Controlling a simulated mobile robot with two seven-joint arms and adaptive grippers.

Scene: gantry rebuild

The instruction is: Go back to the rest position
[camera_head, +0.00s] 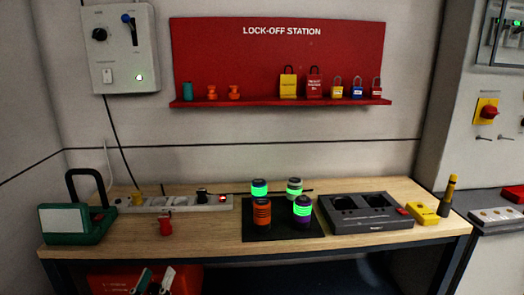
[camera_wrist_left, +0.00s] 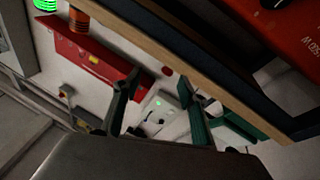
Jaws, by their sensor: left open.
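My left gripper (camera_head: 151,281) shows at the bottom edge of the head view, in front of the workbench (camera_head: 370,242) and below its top. Its two fingers stand apart with nothing between them. In the left wrist view the same gripper (camera_wrist_left: 163,92) is open and empty, with the bench edge (camera_wrist_left: 190,50) beyond the fingers. The rest of the left arm is out of the head view. My right gripper is not seen.
A red case (camera_head: 105,282) sits under the bench, close behind my left gripper. On the bench are a green device (camera_head: 75,222), a power strip (camera_head: 215,203), a black mat (camera_head: 255,232) with several cylinders, and a dark charger (camera_head: 370,226). The red lock-off board (camera_head: 220,60) hangs behind.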

